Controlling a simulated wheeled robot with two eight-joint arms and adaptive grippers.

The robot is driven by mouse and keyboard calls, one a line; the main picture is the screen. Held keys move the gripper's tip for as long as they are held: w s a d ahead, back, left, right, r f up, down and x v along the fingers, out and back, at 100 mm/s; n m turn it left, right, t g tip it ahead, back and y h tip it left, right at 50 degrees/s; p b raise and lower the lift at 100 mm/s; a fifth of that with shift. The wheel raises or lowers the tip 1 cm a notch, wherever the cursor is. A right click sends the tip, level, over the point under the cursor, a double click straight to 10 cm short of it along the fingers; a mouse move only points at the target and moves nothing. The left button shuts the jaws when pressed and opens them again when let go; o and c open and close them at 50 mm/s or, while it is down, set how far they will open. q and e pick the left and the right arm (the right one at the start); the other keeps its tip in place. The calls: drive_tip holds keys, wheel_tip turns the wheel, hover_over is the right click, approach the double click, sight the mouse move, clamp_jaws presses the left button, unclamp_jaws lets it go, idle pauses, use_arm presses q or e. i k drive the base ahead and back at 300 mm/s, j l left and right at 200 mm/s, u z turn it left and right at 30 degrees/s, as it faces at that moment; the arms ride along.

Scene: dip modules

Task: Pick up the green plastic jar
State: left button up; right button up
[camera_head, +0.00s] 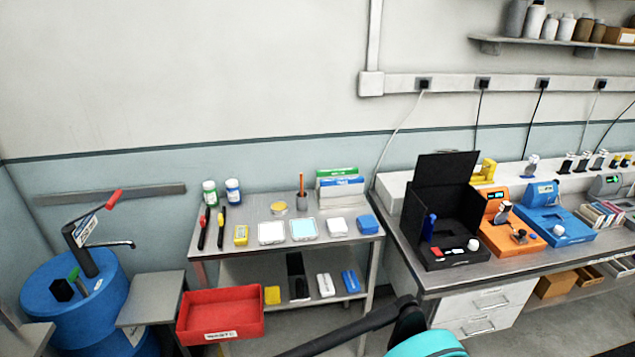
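The green plastic jar (210,193) stands upright at the back left of the metal table (262,248), with a pale lid and label. A similar blue jar (233,191) stands right next to it on the right. Neither of my grippers shows in the head view, so I cannot tell their state or their distance from the jar.
Two dark tools with coloured handles lie just in front of the jars. A red tray (221,314) is at the table's lower left. A blue drum (75,305) stands at left. A workbench (460,280) with devices is at right. A dark bar crosses the bottom.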

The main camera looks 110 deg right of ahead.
sight(210, 192)
drive_tip(key=z, duration=2.5)
drive_tip(key=j, duration=0.1)
